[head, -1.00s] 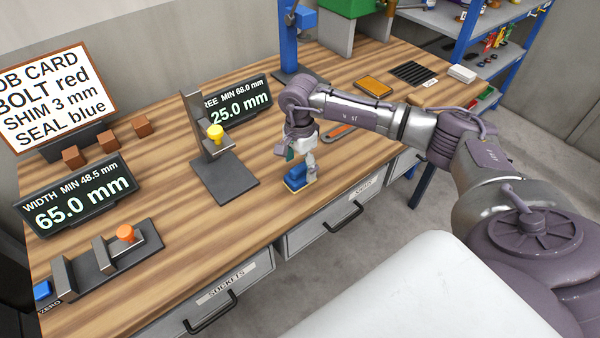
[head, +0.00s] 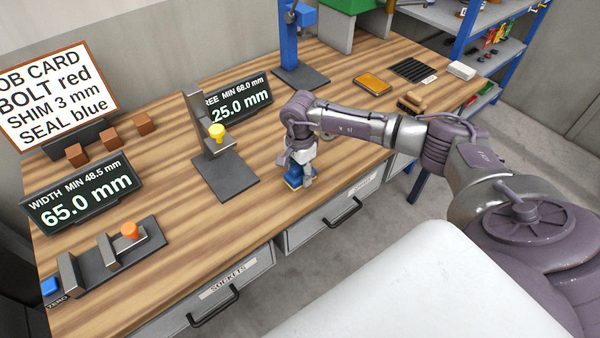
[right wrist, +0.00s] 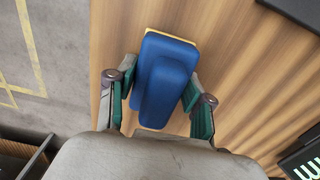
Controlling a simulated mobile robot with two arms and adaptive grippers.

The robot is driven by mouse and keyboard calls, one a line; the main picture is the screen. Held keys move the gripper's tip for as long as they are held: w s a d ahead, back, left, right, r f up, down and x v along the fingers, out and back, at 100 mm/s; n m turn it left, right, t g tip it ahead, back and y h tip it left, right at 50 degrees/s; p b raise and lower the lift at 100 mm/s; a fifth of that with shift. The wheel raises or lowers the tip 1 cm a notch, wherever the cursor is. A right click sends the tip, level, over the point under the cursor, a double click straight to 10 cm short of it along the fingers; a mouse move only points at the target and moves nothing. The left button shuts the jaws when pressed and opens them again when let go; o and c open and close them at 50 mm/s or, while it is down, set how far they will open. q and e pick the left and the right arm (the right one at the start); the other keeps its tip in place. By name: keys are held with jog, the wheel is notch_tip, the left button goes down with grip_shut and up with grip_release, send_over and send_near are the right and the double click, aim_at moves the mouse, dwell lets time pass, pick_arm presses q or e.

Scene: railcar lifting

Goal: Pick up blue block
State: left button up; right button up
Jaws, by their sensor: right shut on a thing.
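The blue block (head: 293,180) sits near the front edge of the wooden bench, with a yellow layer under it. In the right wrist view the blue block (right wrist: 165,72) is a long blue piece with a raised middle, and yellow shows at its far end. My right gripper (head: 299,177) is low over it and shut on it, one finger on each side. In the right wrist view the green-padded fingers of the right gripper (right wrist: 160,100) flank the block. I cannot tell any gap under the block. My left gripper is not in view.
A dark stand with a yellow knob (head: 217,131) is left of the block. A fixture with an orange knob (head: 130,231) and a 65.0 mm display (head: 84,196) are further left. An orange tray (head: 373,84) lies behind my arm. Drawers (head: 330,216) are below the front edge.

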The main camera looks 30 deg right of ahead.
jog(key=shift+r, duration=0.15)
jog(key=shift+w+r+b, duration=0.1)
jog(key=shift+r+b, duration=0.35)
jog(key=shift+r, duration=0.1)
jog(key=r, duration=0.1)
jog(key=r+b, duration=0.1)
jog(key=shift+d+r+b, duration=0.3)
jog(key=shift+r, duration=0.1)
jog(key=s+d+r+b, duration=0.3)
jog(key=d+r, duration=0.4)
jog(key=d, duration=0.3)
jog(key=shift+s+d+b, duration=0.25)
jog(key=shift+s+b, duration=0.1)
jog(key=shift+s, duration=0.15)
